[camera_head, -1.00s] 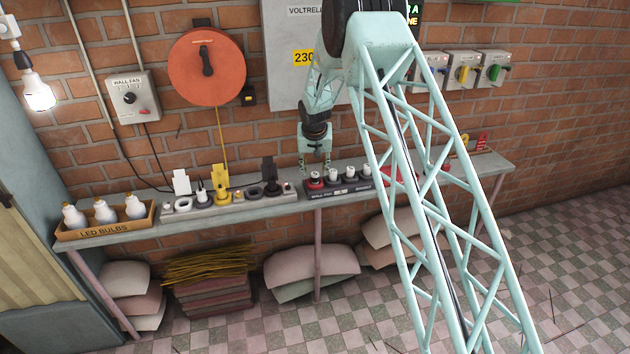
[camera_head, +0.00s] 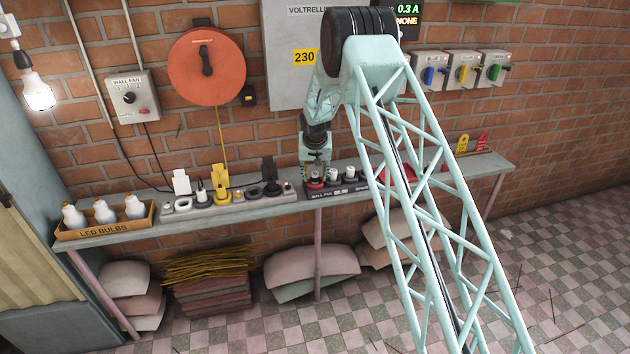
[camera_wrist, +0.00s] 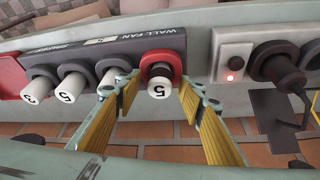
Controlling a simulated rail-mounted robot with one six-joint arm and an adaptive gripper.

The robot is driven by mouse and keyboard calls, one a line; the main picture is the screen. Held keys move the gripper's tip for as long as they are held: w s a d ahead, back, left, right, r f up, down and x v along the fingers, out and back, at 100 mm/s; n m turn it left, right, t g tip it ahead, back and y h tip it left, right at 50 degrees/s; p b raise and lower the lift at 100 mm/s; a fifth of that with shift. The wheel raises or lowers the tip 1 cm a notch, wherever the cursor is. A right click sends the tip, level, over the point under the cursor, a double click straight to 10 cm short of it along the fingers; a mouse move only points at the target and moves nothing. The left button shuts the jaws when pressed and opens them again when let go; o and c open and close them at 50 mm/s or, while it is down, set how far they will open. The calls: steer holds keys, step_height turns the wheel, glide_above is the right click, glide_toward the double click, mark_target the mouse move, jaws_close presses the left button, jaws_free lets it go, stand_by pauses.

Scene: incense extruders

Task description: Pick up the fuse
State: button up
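A white cylindrical fuse marked 5 (camera_wrist: 160,87) sits in a red-collared socket at the WALL FAN end of a dark fuse rack (camera_wrist: 132,46). In the head view, the rack (camera_head: 333,193) lies on the shelf and my gripper (camera_head: 316,173) is just above its left end, partly covering that fuse. In the wrist view, my gripper (camera_wrist: 157,98) is open, with one yellow-padded finger on either side of the fuse. Gaps show between the fuse and both fingers. The left finger is close to the neighbouring fuse (camera_wrist: 110,77).
More fuses (camera_wrist: 73,85) stand in the rack beside the left finger. A power strip (camera_wrist: 236,55) with a lit red light and black plugs lies right of the rack in the wrist view. The brick wall (camera_head: 270,140) is close behind the shelf (camera_head: 250,207).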

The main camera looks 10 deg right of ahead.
mark_target(315, 174)
steer(key=shift+c, duration=0.3)
steer(key=c, duration=0.9)
steer(key=shift+r, duration=0.2)
steer(key=shift+r+p, duration=0.3)
steer(key=shift+r, duration=4.55)
